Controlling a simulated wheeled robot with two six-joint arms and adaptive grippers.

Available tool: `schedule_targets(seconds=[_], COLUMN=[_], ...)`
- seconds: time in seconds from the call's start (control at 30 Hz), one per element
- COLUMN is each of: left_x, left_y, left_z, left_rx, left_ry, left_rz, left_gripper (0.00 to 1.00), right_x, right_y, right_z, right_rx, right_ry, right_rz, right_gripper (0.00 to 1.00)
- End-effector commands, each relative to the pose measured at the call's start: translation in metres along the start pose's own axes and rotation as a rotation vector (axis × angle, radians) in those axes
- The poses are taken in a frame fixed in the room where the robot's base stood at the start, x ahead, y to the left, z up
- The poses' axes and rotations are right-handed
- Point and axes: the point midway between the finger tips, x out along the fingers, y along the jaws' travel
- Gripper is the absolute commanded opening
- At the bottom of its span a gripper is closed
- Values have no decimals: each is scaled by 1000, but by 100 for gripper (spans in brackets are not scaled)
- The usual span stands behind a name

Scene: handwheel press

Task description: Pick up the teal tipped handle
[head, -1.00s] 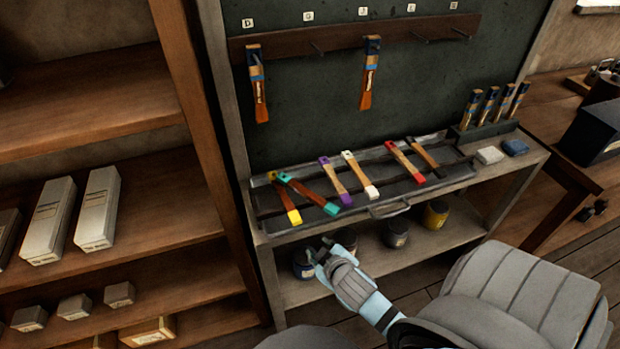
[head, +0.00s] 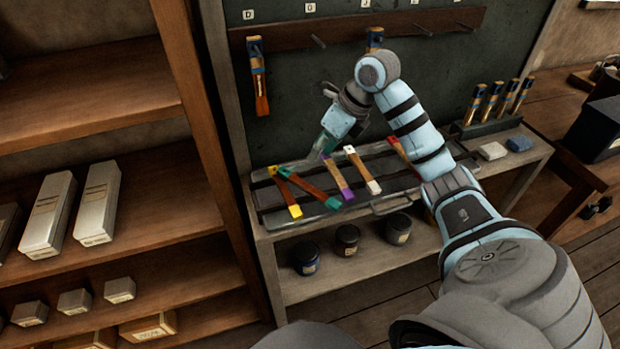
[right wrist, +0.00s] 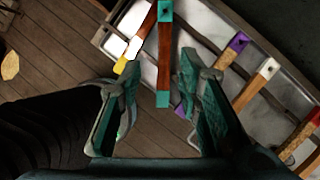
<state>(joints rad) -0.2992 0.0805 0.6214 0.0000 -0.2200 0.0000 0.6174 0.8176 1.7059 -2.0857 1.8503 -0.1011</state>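The teal tipped handle (head: 309,188) lies slanted in the tray (head: 265,203), with a brown shaft and teal at both ends. Its upper end lies against the yellow tipped handle (head: 290,195). In the right wrist view the teal tipped handle (right wrist: 164,55) runs between my two fingers, seemingly below them and not gripped. My right gripper (head: 325,150) is above the back of the tray, pointing down; it is open and empty in the right wrist view (right wrist: 154,78). My left gripper is not in view.
Purple tipped (head: 337,177) and white tipped (head: 362,170) handles lie to the right in the tray. A red tipped one is partly behind my arm. Brushes hang from the rail (head: 345,32) behind. Jars (head: 347,240) stand on the shelf below.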

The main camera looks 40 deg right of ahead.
Motion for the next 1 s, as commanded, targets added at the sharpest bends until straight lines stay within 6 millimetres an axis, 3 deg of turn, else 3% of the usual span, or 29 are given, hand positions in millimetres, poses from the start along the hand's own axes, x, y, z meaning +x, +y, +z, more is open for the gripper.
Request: schedule_targets(seconds=[0.07,0.3,0.7,0.97,1.0], left_x=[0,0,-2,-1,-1], left_y=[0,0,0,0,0], left_z=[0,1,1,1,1], left_rx=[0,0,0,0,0], left_ry=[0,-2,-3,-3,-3], left_rz=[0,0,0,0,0], left_gripper=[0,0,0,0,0], right_x=[3,64,131,138,138], right_y=[-9,-10,-8,-9,-9], right_z=[-8,-13,-17,-17,-17], right_rx=[15,16,15,13,14], right_ry=[43,51,49,48,48], right_rz=[-28,-27,-27,-30,-30], right_gripper=[32,32,32,32,25])
